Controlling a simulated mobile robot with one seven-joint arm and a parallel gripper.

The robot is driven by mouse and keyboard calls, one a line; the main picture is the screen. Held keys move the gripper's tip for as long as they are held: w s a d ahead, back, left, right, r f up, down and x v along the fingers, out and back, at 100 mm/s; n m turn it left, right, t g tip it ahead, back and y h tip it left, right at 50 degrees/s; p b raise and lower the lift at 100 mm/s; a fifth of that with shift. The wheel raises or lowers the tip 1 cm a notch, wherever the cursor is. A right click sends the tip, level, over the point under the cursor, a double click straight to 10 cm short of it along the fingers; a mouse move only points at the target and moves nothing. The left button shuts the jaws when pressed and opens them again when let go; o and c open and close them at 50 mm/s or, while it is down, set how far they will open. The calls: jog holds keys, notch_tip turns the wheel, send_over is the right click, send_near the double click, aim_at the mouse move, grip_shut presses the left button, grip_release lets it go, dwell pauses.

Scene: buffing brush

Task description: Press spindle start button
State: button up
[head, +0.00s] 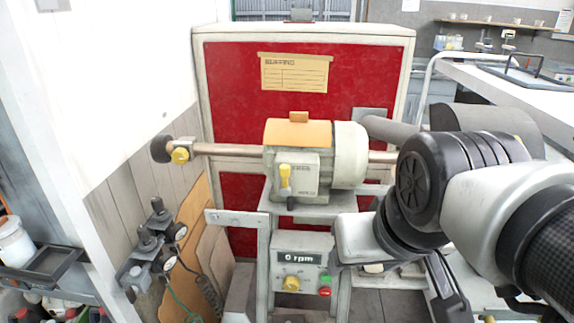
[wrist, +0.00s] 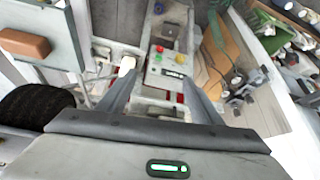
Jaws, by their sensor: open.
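The control panel (head: 300,262) below the motor carries a "0 rpm" display (head: 299,256), a yellow knob (head: 291,284), a green button (head: 325,280) and a red button (head: 325,292) just under it. In the wrist view the panel appears upside down, with the green button (wrist: 158,57), the red button (wrist: 160,48) and the yellow knob (wrist: 180,58) between the fingers. My gripper (wrist: 160,68) is open and empty, pointing toward the panel. Any gap to the buttons is hard to judge.
The buffing motor (head: 312,150) with its long shaft and brush (head: 161,148) stands above the panel. A red backboard (head: 232,110) holds a paper sheet. Cables and switches (head: 160,235) hang at the left. A white-topped bench (head: 520,85) is at the right.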

grip_shut()
dwell(1.4)
